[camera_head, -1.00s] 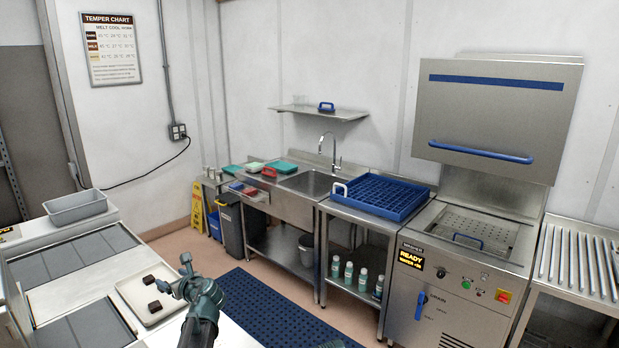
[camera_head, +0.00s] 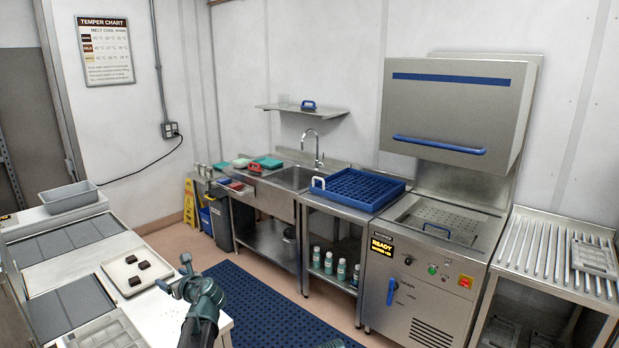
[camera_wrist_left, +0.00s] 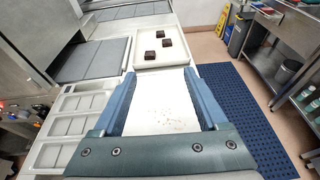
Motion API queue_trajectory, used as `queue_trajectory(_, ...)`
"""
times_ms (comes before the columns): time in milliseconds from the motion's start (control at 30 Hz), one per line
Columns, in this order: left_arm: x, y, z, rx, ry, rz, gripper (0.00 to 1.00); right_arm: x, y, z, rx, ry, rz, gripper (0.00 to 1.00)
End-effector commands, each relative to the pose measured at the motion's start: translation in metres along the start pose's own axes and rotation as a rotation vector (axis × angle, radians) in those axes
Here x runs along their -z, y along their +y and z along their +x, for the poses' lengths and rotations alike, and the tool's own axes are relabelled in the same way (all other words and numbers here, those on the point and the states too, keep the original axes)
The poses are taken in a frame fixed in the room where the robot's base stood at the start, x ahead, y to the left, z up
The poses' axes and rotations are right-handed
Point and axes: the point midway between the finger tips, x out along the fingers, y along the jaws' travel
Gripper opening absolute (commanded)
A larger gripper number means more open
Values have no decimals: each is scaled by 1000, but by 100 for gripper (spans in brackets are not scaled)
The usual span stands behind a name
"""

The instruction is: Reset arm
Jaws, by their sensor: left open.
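My left gripper (camera_head: 178,281) is open and empty at the bottom of the head view. A white tray (camera_head: 118,284) with several dark chocolate pieces (camera_head: 143,264) lies just to the left of the gripper. The tray also shows beyond the fingertips in the left wrist view (camera_wrist_left: 183,59). My right gripper is not clearly shown; only a small dark part of me shows at the bottom edge of the head view.
A grey mould (camera_head: 98,335) lies on the near counter and a grey bin (camera_head: 70,197) on its far end. A blue mat (camera_head: 262,308) covers the floor. Along the wall stand a sink (camera_head: 296,178), a blue rack (camera_head: 358,189), an open-hooded washer (camera_head: 425,260) and a roller table (camera_head: 562,258) holding a mould.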

Motion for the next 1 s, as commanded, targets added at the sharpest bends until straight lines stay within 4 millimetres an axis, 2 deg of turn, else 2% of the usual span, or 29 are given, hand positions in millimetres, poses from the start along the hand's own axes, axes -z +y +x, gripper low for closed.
queue_trajectory(333,34,-5,-20,-15,79,-195,75,1,-1,10,0,0,0,0)
queue_trajectory(467,54,-7,-33,-32,127,-309,75,1,-1,15,0,0,0,0)
queue_trajectory(567,77,-10,-48,-53,181,-429,75,1,-2,21,0,0,0,0)
queue_trajectory(767,137,-15,-90,-142,325,-732,75,2,-4,37,0,0,1,0)
queue_trajectory(867,182,-18,-125,-233,427,-931,75,3,-5,49,0,0,1,0)
queue_trajectory(1000,257,-17,-192,-461,587,-1238,75,4,-6,68,0,0,1,0)
